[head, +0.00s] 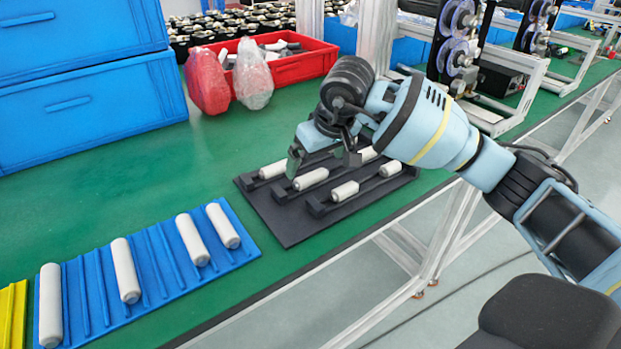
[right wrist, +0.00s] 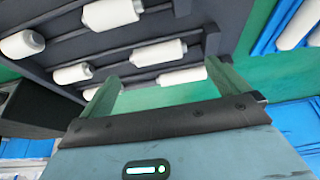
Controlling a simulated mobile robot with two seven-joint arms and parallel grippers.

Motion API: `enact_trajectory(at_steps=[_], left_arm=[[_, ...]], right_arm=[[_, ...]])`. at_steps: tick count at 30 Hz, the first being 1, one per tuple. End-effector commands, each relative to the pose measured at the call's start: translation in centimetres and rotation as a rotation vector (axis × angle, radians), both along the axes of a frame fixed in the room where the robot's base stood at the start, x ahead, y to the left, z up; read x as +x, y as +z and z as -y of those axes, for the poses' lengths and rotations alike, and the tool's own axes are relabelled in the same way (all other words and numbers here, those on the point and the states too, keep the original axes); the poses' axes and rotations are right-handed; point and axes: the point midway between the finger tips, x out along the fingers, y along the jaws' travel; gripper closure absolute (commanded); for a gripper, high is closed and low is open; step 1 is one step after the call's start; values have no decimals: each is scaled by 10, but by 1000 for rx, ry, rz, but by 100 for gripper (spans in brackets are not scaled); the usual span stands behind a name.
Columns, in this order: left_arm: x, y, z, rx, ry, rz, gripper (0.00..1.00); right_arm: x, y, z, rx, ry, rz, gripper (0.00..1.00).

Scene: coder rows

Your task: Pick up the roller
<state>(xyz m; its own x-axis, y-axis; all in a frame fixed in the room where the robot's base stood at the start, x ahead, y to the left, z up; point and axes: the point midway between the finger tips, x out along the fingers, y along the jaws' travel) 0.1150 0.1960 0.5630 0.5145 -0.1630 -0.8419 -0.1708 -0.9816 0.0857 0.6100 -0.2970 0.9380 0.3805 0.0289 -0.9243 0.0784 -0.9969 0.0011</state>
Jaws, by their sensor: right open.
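White rollers lie on a black rack (head: 290,228) on the green table, among them a left roller (head: 272,170), a middle roller (head: 311,179) and a front roller (head: 345,191). My right gripper (head: 322,163) is open above the rack, with its fingers pointing down over the middle roller. In the right wrist view my right gripper (right wrist: 163,88) has its two fingers apart, and a roller (right wrist: 182,76) shows beyond the gap between them. I cannot tell how high the fingertips are above it. More rollers (right wrist: 158,52) lie beyond. My left gripper is not in view.
A blue ribbed tray (head: 150,262) with several white rollers lies at the front left, beside a yellow piece (head: 12,315). Blue crates (head: 90,110) stand at the back left. A red bin (head: 295,68) and two bagged items (head: 207,82) stand behind. Green table is clear between.

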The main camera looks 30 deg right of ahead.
Motion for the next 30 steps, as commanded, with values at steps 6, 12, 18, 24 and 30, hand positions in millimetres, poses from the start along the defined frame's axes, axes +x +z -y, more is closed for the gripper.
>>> enact_trajectory(at_steps=[6, 12, 18, 24, 30], left_arm=[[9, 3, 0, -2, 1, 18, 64], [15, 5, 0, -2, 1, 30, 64], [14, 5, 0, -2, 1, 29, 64], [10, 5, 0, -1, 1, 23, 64], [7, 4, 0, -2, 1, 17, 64]], right_arm=[[2, -4, 0, 1, 0, 0, 0], [10, -26, 1, 2, -1, -3, 0], [19, -48, 1, 2, 0, 0, 0], [20, -49, 1, 1, 0, 2, 0], [20, -49, 1, 1, 0, 2, 22]])
